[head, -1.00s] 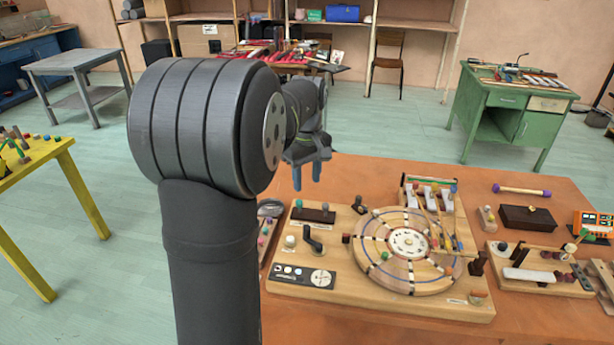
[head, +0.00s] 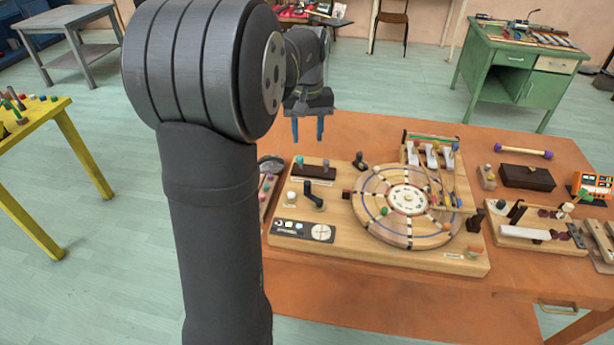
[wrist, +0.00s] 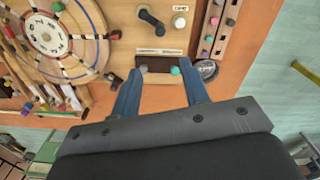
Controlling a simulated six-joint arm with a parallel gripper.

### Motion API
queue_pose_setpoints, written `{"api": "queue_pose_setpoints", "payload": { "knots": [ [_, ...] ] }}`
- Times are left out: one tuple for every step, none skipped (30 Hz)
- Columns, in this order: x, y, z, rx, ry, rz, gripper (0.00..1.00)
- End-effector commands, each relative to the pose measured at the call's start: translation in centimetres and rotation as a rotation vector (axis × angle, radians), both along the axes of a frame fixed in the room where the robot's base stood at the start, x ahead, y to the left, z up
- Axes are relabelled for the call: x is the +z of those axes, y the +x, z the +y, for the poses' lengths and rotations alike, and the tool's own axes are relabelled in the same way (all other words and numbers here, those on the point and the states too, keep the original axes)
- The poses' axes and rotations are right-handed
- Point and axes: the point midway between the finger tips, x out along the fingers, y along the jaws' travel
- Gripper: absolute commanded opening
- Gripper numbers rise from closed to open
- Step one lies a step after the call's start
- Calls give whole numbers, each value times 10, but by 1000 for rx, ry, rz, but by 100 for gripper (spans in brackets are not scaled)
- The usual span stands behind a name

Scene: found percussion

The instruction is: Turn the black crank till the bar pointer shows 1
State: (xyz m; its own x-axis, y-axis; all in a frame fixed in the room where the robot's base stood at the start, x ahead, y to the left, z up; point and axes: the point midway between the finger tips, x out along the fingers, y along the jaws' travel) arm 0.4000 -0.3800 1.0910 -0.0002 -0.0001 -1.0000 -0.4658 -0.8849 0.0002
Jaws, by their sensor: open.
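The black crank (head: 313,200) stands on the left part of a wooden board, behind a panel with a round white dial (head: 321,232). It also shows near the top of the wrist view (wrist: 151,20). A second, smaller black lever (head: 360,160) sits near the board's far edge. A numbered white disc (head: 407,200) is at the centre of the large wheel. I cannot tell which part is the bar pointer. My gripper (head: 308,137) is open and empty, above the board's far left edge, apart from the crank. Its blue fingers (wrist: 161,77) spread wide in the wrist view.
A dark block with two knobs (head: 314,172) lies between my gripper and the crank. The wheel (head: 372,222) and white keys (head: 432,155) are to the right. A dark box (head: 527,177) and other devices fill the table's right side.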

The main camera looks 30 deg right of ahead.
Motion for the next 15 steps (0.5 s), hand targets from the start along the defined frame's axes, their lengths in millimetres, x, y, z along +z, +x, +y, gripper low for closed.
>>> {"api": "queue_pose_setpoints", "payload": {
  "knots": [
    [0, 0, 0, -91, 0, 0, 41],
    [0, 0, 0, -152, 0, 0, 41],
    [0, 0, 0, -233, 0, 0, 41],
    [0, 0, 0, -295, 0, 0, 41],
    [0, 0, 1, -356, 0, 0, 41],
    [0, 0, 1, -439, 0, 0, 41],
    [0, 0, 1, -499, 0, 0, 41],
    [0, 1, 1, -558, 0, 0, 41],
    [0, 1, 1, -633, 0, 0, 41],
    [0, 1, 1, -687, 0, 0, 41],
    [0, 1, 1, -737, 0, 0, 41],
    [0, 1, 1, -799, 0, 0, 41],
    [0, 1, 1, -839, 0, 0, 41],
    [0, 1, 1, -876, 0, 0, 41],
    [0, 1, 1, -919, 0, 0, 41]
  ]
}}
